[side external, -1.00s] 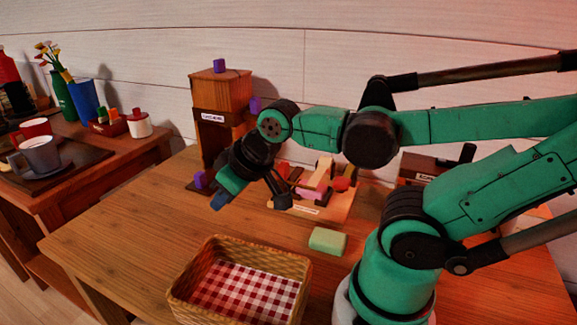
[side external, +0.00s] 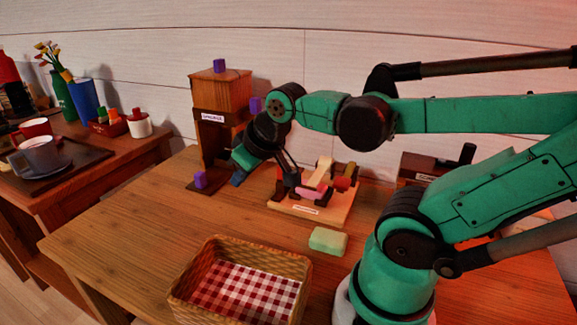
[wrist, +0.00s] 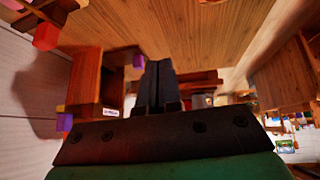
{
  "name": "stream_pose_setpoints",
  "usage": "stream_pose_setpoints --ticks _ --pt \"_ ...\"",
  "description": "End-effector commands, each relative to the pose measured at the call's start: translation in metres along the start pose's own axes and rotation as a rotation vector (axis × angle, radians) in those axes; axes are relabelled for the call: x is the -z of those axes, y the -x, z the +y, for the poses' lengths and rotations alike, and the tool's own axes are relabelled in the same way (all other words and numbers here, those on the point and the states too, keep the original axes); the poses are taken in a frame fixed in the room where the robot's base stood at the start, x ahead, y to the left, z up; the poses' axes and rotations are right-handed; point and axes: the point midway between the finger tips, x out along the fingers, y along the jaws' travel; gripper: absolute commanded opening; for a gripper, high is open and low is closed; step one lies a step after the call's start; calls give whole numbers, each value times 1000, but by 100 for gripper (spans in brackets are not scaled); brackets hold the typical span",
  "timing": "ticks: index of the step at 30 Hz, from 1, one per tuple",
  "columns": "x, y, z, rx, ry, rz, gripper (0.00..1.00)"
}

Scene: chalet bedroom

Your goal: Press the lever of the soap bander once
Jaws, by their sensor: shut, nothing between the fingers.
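A small wooden device (side external: 312,210) stands on the table behind the basket. It has a pale base with a label, a pink bar, a tan bar and a red knob. A darker wooden device (side external: 420,168) with a black handle (side external: 467,154) stands farther right, partly hidden by my arm. The labels are too small to read, so I cannot tell for certain which is the soap bander. My gripper (side external: 237,178) hangs above the table, left of the pale-based device. Its shut, empty fingers show in the wrist view (wrist: 158,85).
A tall wooden tower (side external: 221,98) with purple cubes stands left of my gripper. A wicker basket (side external: 180,290) with checked cloth and a pale green soap block (side external: 328,240) are in front. A side table at left holds mugs and vases.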

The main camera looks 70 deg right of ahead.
Motion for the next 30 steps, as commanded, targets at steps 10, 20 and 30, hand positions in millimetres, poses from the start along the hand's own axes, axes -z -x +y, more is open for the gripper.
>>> stream_pose_setpoints --ticks 10,20,30 --pt "-28 38 158 -361 -222 -165 0" --pt "-69 76 221 -506 -336 -287 0" --pt "-72 79 224 -514 -342 -296 0"
